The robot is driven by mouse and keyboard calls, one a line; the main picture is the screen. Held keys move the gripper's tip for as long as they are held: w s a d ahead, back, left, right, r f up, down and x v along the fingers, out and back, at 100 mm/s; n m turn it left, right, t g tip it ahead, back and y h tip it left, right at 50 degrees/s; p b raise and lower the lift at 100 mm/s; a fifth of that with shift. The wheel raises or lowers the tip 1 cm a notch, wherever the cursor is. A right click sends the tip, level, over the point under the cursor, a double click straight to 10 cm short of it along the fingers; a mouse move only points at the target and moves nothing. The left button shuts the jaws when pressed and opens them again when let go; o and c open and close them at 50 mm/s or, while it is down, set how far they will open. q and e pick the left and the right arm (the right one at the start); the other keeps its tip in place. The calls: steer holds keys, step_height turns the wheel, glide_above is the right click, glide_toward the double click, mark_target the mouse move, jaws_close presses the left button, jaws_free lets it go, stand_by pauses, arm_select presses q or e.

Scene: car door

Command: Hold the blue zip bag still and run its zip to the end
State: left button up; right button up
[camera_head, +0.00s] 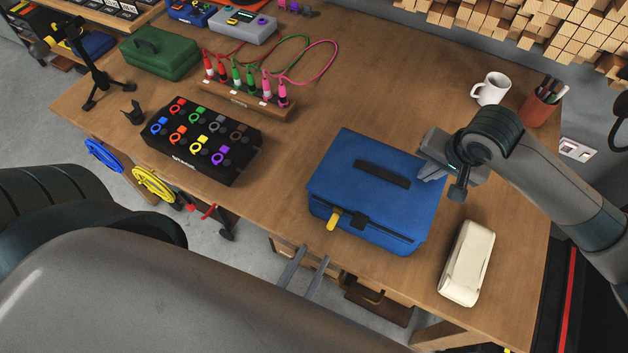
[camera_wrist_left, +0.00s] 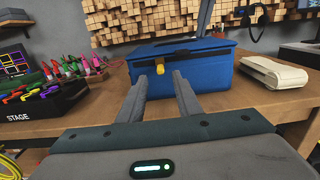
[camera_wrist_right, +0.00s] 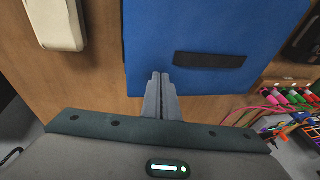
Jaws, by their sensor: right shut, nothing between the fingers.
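The blue zip bag (camera_head: 335,178) stands on the wooden table, with a dark strap on its top. Its yellow zip pull (camera_head: 333,220) hangs on the front side, left of a dark front tab. The pull also shows in the left wrist view (camera_wrist_left: 160,68). My left gripper (camera_head: 316,256) is open and empty in front of the table edge, its fingers pointing toward the bag's front and apart from the pull. My right gripper (camera_head: 426,172) is shut with nothing in it, at the bag's right side. In the right wrist view its fingertips (camera_wrist_right: 160,76) overlap the bag's edge; contact is unclear.
A cream case (camera_head: 467,262) lies right of the bag. A black box of coloured cables (camera_head: 205,140) stands to the left, with a wooden plug rack (camera_head: 240,98) behind it. A white mug (camera_head: 491,89) and a pen pot (camera_head: 539,108) are at the back right.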

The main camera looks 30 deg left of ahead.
arm_select(q)
steer(key=shift+s+f, duration=0.1)
steer(key=shift+f, duration=0.05)
jaws_close()
steer(key=s+a+m+h, duration=0.2)
steer(key=a+m, duration=0.7)
steer(key=m, duration=1.1)
steer(key=shift+s+a+f+m+g+h, duration=0.15)
steer(key=shift+s+f+m+g+h, duration=0.2)
steer(key=shift+h, duration=0.85)
steer(key=shift+w+r, duration=0.1)
steer(key=shift+w, duration=0.05)
